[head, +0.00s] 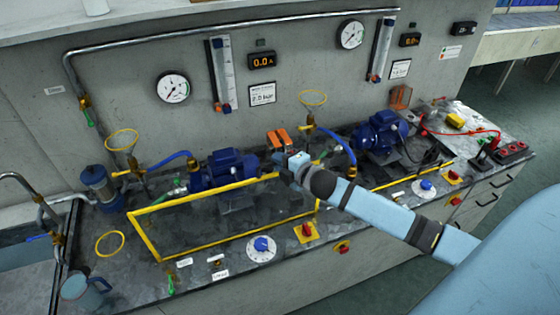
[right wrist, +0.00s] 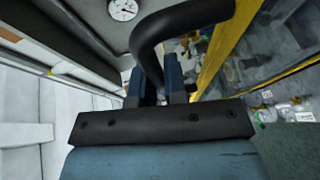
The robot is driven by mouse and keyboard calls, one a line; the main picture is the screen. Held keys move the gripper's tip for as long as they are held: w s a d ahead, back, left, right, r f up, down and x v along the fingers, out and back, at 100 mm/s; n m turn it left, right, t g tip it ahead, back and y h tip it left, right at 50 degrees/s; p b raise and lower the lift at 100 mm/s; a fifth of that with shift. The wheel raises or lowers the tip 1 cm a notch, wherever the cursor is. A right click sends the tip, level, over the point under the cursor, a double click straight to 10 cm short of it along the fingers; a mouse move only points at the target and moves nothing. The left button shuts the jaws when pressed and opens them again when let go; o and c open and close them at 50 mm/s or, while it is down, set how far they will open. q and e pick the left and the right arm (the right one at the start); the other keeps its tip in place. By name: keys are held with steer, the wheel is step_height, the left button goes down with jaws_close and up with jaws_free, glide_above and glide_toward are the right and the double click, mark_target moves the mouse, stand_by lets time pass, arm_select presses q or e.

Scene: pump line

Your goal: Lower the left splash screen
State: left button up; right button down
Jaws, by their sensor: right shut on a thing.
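The left splash screen (head: 145,236) is a clear panel in a yellow frame, standing in front of the left blue pump (head: 225,168). Its lower edge runs along the bench behind the white dial. My right gripper (head: 284,160) is at the right part of the screen's upper edge. In the right wrist view its dark fingers (right wrist: 160,82) are shut on a black curved handle (right wrist: 152,45), with the yellow frame (right wrist: 226,48) to the right. In the head view my gripper and arm hide the handle and part of the frame. My left gripper is not in view.
A blue-knobbed dial (head: 261,248) and a red switch on a yellow plate (head: 306,231) sit before the screen. A second pump (head: 381,134) stands right. Orange parts (head: 278,138) show beyond my gripper.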

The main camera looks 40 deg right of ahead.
mark_target(281, 209)
step_height(281, 209, down, 21)
steer(key=b, duration=1.2)
steer(key=shift+r+b, duration=0.1)
steer(key=shift+b, duration=0.25)
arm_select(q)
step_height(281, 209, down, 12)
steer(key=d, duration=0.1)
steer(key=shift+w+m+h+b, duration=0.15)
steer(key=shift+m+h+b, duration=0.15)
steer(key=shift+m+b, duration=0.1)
arm_select(e)
steer(key=shift+f, duration=0.65)
steer(key=c, duration=1.2)
jaws_free()
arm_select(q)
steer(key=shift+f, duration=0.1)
arm_select(e)
steer(key=shift+s, duration=0.1)
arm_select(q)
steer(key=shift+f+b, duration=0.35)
arm_select(e)
steer(key=v, duration=1.3)
steer(key=shift+s+d+r, duration=0.1)
steer(key=shift+s+r, duration=0.1)
steer(key=shift+s, duration=0.15)
steer(key=shift+o, duration=0.2)
